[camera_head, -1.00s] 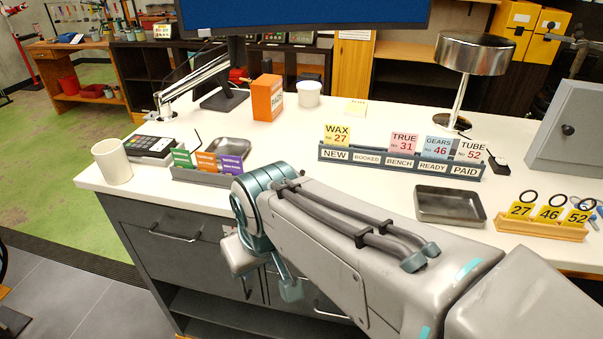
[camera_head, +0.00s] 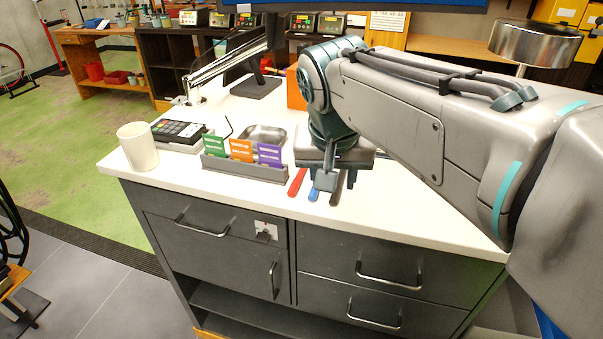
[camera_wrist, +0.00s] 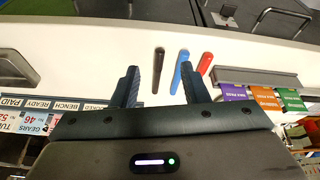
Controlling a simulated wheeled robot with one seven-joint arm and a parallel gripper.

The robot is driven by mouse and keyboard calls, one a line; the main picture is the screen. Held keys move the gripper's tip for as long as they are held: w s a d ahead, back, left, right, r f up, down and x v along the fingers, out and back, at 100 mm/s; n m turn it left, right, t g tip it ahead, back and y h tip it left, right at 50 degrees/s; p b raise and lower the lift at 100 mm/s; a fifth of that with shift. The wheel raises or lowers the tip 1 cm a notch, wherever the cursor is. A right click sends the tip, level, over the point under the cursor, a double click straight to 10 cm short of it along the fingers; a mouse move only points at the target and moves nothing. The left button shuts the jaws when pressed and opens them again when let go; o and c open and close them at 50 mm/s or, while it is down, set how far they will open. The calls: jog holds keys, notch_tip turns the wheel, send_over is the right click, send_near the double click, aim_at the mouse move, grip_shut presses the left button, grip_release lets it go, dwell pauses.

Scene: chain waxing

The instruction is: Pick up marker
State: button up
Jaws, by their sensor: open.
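Three slim markers lie side by side on the white counter: a red marker (camera_head: 297,182), a blue marker (camera_head: 314,191) and a dark marker (camera_head: 337,188). My gripper (camera_head: 330,185) is open and empty above the markers. In the wrist view its two fingers (camera_wrist: 160,72) point toward them, with the dark marker between the fingertips and the blue one near the right fingertip. The exact height above the counter is unclear.
A grey holder (camera_head: 245,170) with green, orange and purple cards stands left of the markers. A white cup (camera_head: 138,147) and a card reader (camera_head: 178,131) are farther left. A metal tray (camera_head: 264,138) lies behind. The counter's front edge is close by.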

jog(key=m+b, duration=0.2)
send_near(293, 187)
jog(key=shift+w+f+t+h, duration=0.15)
jog(key=shift+w+f, duration=0.05)
jog(key=shift+f, duration=0.35)
jog(key=shift+w+f+t+h, duration=0.15)
jog(key=shift+w+f, duration=0.1)
jog(key=shift+f, duration=0.35)
jog(key=shift+s+p+x, duration=0.2)
jog(key=shift+p+x, duration=0.15)
jog(key=shift+x, duration=2.5)
jog(key=shift+a+f, duration=0.1)
grip_shut()
